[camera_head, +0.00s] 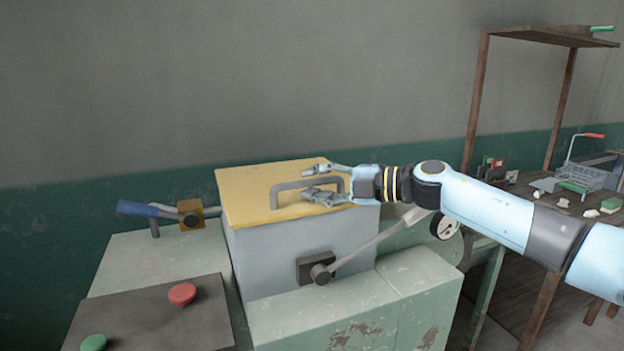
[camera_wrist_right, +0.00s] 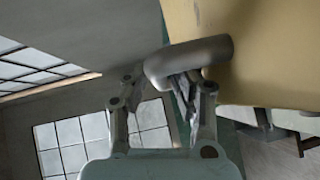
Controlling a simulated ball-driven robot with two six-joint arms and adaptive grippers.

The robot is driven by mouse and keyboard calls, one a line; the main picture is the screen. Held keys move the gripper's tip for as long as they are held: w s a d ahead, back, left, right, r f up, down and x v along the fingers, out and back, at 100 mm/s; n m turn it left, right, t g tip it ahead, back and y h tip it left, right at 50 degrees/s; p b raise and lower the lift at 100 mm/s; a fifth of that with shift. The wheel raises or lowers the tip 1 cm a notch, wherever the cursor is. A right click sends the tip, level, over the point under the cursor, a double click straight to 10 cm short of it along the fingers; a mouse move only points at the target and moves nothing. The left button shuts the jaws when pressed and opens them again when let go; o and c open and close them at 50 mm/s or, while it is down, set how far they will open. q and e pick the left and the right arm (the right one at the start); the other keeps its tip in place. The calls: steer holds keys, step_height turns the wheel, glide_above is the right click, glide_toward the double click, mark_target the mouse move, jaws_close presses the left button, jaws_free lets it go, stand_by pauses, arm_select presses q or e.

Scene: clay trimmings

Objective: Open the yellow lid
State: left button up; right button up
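The yellow lid (camera_head: 243,186) lies closed on top of a grey box (camera_head: 290,259) in the head view. A grey bar handle (camera_head: 284,187) stands up from it. The yellow surface (camera_wrist_right: 275,50) and the curved handle (camera_wrist_right: 190,60) also show in the wrist view. My right gripper (camera_head: 322,181) reaches in from the right over the lid. Its two fingers are spread, one on the far side and one on the near side of the handle. In the wrist view the handle shows at the fingertips (camera_wrist_right: 160,80); I cannot tell whether they touch it. My left gripper is out of view.
A lever (camera_head: 372,243) pivots on the box front. A blue-handled lever (camera_head: 140,209) is at left. A dark panel (camera_head: 150,314) bears a red button (camera_head: 182,294) and a green button (camera_head: 94,342). A shelf and cluttered table stand at right. The wall behind is bare.

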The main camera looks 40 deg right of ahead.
steer(key=shift+w+a+f, duration=0.1)
steer(key=shift+w+a, duration=0.15)
steer(key=shift+w, duration=0.1)
steer(key=shift+c, duration=0.3)
jaws_close()
